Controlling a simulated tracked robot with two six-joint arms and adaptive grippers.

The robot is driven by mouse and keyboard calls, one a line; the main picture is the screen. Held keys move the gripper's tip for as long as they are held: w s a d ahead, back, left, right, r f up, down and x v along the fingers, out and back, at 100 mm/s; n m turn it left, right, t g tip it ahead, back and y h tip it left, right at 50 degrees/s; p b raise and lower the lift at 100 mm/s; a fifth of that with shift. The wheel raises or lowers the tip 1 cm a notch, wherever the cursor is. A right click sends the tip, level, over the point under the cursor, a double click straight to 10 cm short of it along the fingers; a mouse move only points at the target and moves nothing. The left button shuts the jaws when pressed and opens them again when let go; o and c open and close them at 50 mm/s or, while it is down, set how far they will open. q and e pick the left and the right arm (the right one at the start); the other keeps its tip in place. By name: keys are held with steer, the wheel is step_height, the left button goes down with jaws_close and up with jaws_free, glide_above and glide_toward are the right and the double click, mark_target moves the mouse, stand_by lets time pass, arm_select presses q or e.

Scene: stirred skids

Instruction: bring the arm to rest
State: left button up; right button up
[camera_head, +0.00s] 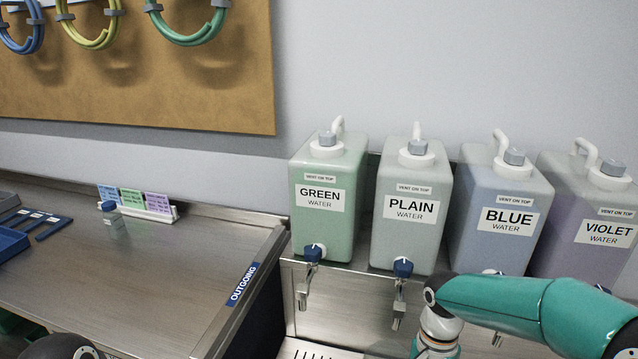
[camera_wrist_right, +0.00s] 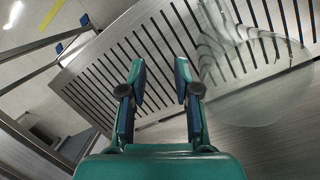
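My right arm (camera_head: 520,305), teal with a white and dark wrist, comes in from the lower right in the head view, in front of the blue and violet containers. Its gripper lies below the picture edge there. In the right wrist view my right gripper (camera_wrist_right: 159,68) has its two dark-padded fingers apart with nothing between them, over a slotted metal grate (camera_wrist_right: 105,68). A large clear, see-through round vessel (camera_wrist_right: 262,95) is to the right of the fingers. My left gripper does not show; a dark rounded part at the bottom left may be mine.
Square containers of green (camera_head: 328,225), plain (camera_head: 410,235), blue (camera_head: 505,180) and violet water (camera_head: 575,235) stand along the wall, with taps at the front. The metal bench (camera_head: 150,285) at left is mostly bare, with a small vial (camera_head: 113,217) and blue trays (camera_head: 12,243).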

steer(key=s+f, duration=0.2)
steer(key=f, duration=0.1)
steer(key=s+a+f+g+y+p, duration=0.1)
steer(key=s+f, duration=0.2)
steer(key=s+a+f+g, duration=0.1)
steer(key=s+f, duration=0.2)
steer(key=f, duration=0.1)
steer(key=shift+a+n, duration=0.1)
steer(key=shift+n, duration=0.2)
steer(key=s+a+f+n+t+y+p, duration=0.1)
steer(key=s+a+f+n+y+p, duration=0.15)
steer(key=s+a+f, duration=0.55)
arm_select(q)
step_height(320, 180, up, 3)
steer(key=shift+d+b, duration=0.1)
steer(key=shift+b, duration=0.45)
arm_select(e)
steer(key=n+t, duration=0.1)
steer(key=w+d+f+n+t, duration=0.1)
steer(key=n, duration=0.1)
steer(key=d+f+n+t, duration=0.1)
steer(key=t, duration=0.1)
steer(key=shift+w+d, duration=0.1)
steer(key=shift+w, duration=0.2)
